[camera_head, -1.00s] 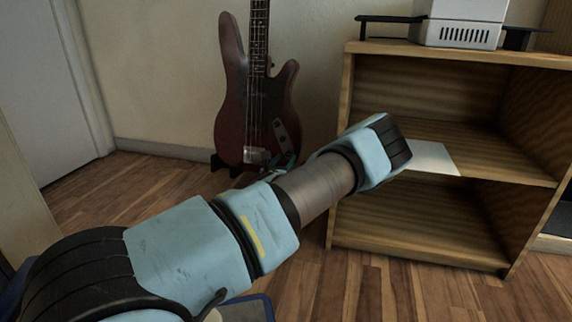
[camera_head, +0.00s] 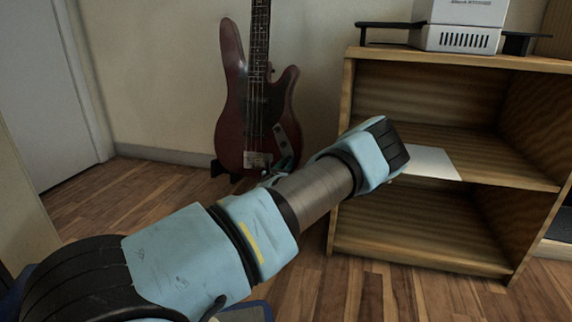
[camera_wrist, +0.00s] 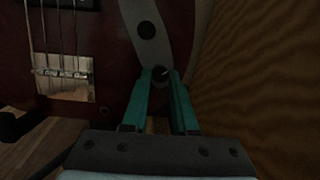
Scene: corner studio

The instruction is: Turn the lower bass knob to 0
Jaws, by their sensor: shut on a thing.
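The dark red bass guitar (camera_head: 238,125) stands upright against the wall in the head view. In the wrist view its body (camera_wrist: 112,50) fills the upper left, with a pale curved control plate (camera_wrist: 143,12). The upper knob (camera_wrist: 146,30) is a dark disc on that plate. The lower knob (camera_wrist: 160,74) is at the plate's lower end, between my green fingertips. My gripper (camera_wrist: 161,77) is shut on the lower knob, with a finger on each side. In the head view my gripper is mostly hidden behind my arm.
The bridge (camera_wrist: 62,80) and strings are left of my fingers. A wooden shelf unit (camera_head: 430,230) stands close on the right, with a white sheet (camera_head: 432,163) on its middle shelf and a white device (camera_head: 458,38) on top. Open wooden floor (camera_head: 110,200) lies to the left.

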